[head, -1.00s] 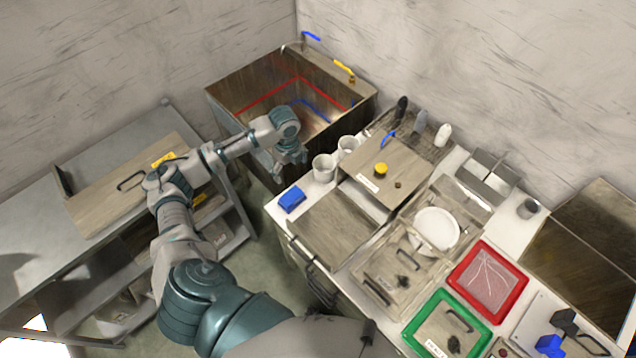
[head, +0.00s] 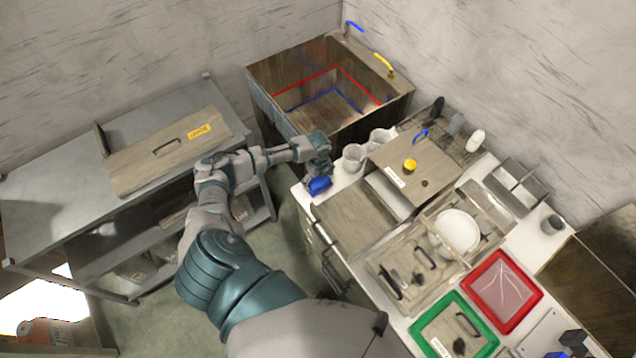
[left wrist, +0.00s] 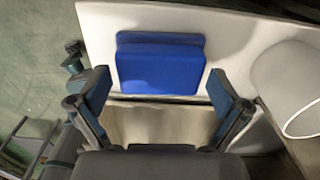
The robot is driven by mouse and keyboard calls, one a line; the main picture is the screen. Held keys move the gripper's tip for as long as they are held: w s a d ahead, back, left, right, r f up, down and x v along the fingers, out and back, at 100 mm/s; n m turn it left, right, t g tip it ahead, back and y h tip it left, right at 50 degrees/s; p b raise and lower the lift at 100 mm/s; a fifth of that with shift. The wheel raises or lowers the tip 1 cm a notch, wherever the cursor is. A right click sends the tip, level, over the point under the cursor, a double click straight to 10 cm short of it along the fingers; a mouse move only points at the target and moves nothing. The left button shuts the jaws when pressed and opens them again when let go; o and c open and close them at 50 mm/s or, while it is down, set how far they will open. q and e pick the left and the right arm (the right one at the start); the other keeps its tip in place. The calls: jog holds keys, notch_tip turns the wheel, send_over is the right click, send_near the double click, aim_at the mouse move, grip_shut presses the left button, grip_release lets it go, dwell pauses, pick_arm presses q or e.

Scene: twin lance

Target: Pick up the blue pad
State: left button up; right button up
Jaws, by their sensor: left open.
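The blue pad (head: 319,186) lies on the white counter near its left corner in the head view. In the left wrist view the blue pad (left wrist: 160,66) lies flat, close in front of my left gripper. My left gripper (head: 318,170) is just above and behind the pad in the head view and hides part of it. In the left wrist view my left gripper (left wrist: 160,92) is open and empty, one finger toward each side of the pad. My right gripper is not in view.
White cups (head: 354,157) stand just right of the pad on the counter (head: 300,192). A deep sink (head: 330,85) lies behind. A wooden board (head: 355,220) lies in front of the cups. A grey side table (head: 60,150) stands at left.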

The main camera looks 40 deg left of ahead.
aim_at(318, 180)
pick_arm(q)
jog(key=shift+w+f, duration=0.1)
jog(key=shift+f, duration=0.5)
jog(key=c, duration=0.9)
notch_tip(318, 180, up, 10)
jog(key=shift+r, duration=0.1)
